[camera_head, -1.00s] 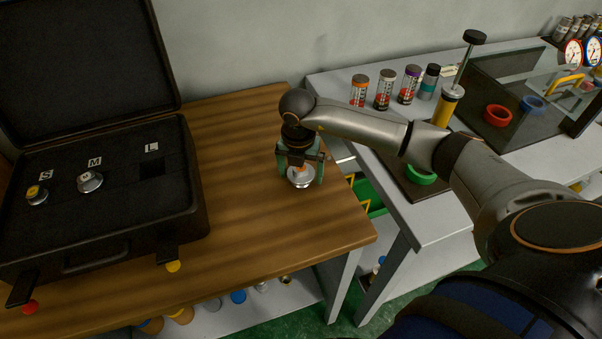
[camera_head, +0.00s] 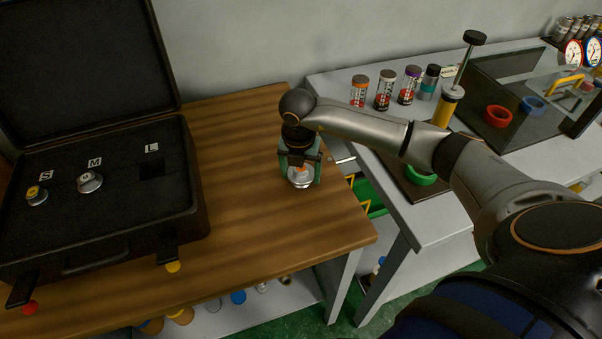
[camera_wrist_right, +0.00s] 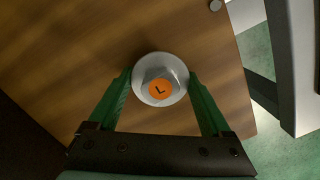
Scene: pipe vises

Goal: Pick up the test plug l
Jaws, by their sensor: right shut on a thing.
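The test plug L is a silver round plug with an orange top marked L. It shows in the right wrist view (camera_wrist_right: 160,80), between the two green fingers. In the head view the plug (camera_head: 301,179) is at the right part of the wooden table, below my right gripper (camera_head: 300,170). My right gripper (camera_wrist_right: 160,88) is shut on the plug, with a finger at each side of it. I cannot tell whether the plug touches the tabletop. My left gripper is not in view.
An open black case (camera_head: 100,225) stands on the wooden table (camera_head: 250,225) at the left. It holds plugs at S (camera_head: 37,195) and M (camera_head: 89,181); the slot at L is empty. A grey bench (camera_head: 440,215) stands to the right. The table between case and gripper is clear.

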